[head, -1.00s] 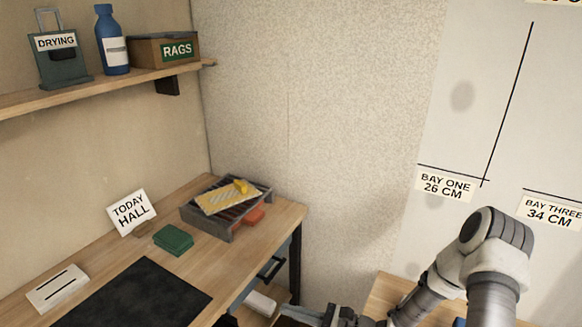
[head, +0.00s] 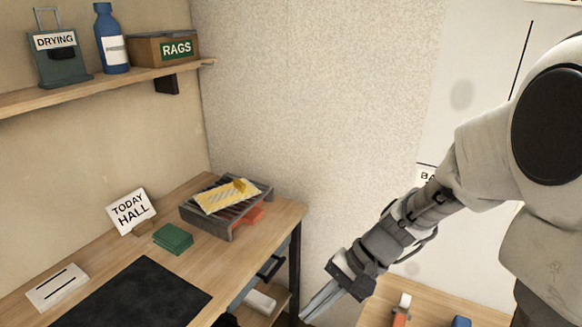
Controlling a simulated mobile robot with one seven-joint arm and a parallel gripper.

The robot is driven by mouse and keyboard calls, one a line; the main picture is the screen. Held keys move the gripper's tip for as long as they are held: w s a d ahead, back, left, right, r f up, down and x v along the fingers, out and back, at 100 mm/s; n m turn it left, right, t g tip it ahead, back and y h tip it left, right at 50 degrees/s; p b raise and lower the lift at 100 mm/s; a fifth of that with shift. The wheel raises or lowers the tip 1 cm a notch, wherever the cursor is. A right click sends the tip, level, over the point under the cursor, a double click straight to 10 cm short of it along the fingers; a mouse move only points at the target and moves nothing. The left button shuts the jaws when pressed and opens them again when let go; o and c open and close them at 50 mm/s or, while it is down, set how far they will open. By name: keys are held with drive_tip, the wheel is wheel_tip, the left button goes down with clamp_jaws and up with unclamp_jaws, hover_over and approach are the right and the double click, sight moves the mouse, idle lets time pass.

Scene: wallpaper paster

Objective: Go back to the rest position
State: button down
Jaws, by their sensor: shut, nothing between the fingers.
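My gripper (head: 318,302) hangs at the lower middle of the head view, pointing down and left. Its fingers are together with nothing between them. It is just right of the left workbench (head: 262,222), in front of the gap between that bench and the lower wooden surface (head: 445,312) at the bottom right. My arm reaches in from the right and hides much of the marked wall and its bay labels.
An orange-and-white item (head: 401,311) and a blue item (head: 461,322) are on the lower surface.

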drive_tip(key=s+d+r+n+t+h, duration=0.3)
drive_tip(key=s+d+r+t+h, duration=0.15)
drive_tip(key=r, duration=0.25)
drive_tip(key=s+d+r+n+t+h, duration=0.3)
drive_tip(key=d+r, duration=0.2)
drive_tip(key=r, duration=0.2)
wheel_tip(320, 180, up, 12)
drive_tip(key=p, duration=1.2)
drive_tip(key=shift+s+d+r+p, duration=0.15)
drive_tip(key=shift+d+p, duration=0.1)
drive_tip(key=shift+p, duration=0.05)
